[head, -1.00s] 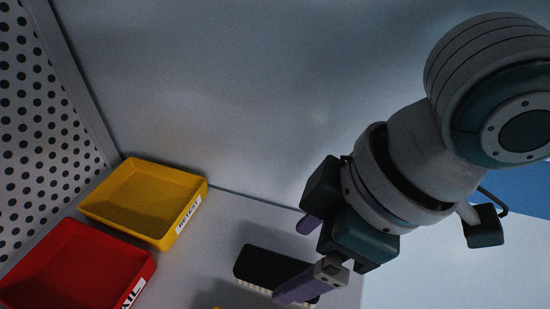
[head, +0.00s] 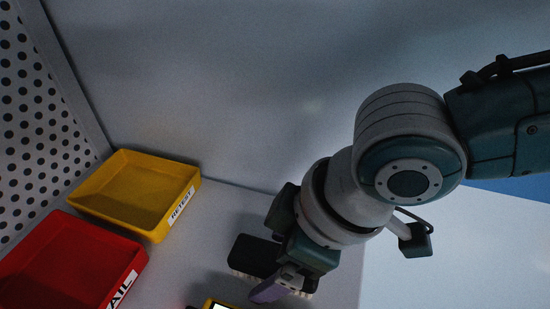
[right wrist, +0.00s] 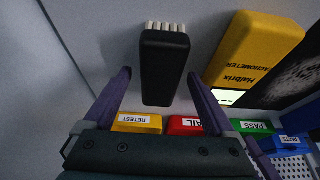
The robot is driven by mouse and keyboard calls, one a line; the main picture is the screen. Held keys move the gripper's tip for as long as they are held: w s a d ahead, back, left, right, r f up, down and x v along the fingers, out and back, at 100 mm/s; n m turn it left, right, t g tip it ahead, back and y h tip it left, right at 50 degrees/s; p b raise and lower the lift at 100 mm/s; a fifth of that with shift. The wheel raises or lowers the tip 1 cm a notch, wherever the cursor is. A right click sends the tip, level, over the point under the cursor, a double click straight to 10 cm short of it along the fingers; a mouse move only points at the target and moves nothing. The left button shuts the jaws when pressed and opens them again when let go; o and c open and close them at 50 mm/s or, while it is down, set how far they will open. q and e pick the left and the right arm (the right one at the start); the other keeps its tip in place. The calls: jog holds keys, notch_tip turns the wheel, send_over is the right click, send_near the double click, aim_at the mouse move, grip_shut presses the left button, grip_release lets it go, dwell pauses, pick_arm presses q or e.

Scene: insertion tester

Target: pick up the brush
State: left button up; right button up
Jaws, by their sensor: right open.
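The brush (head: 256,255) is a black block with pale bristles along one edge, lying on the grey surface in the head view. In the right wrist view the brush (right wrist: 165,67) is upright in the picture, bristles at the top, lying ahead of and partly between the purple fingers. My right gripper (right wrist: 158,95) is open, with one finger on each side of the brush's lower end and visible gaps. In the head view my right gripper (head: 272,268) is over the brush and hides part of it. My left gripper is not in view.
A yellow RETEST tray (head: 137,194) and a red FAIL tray (head: 70,265) stand at left. A yellow tachometer (right wrist: 258,50) lies right of the brush in the wrist view, near green PASS (right wrist: 250,127) and blue (right wrist: 285,143) trays. A wall rises behind.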

jog(key=shift+f, duration=0.2)
dwell(0.4)
grip_shut()
dwell(0.6)
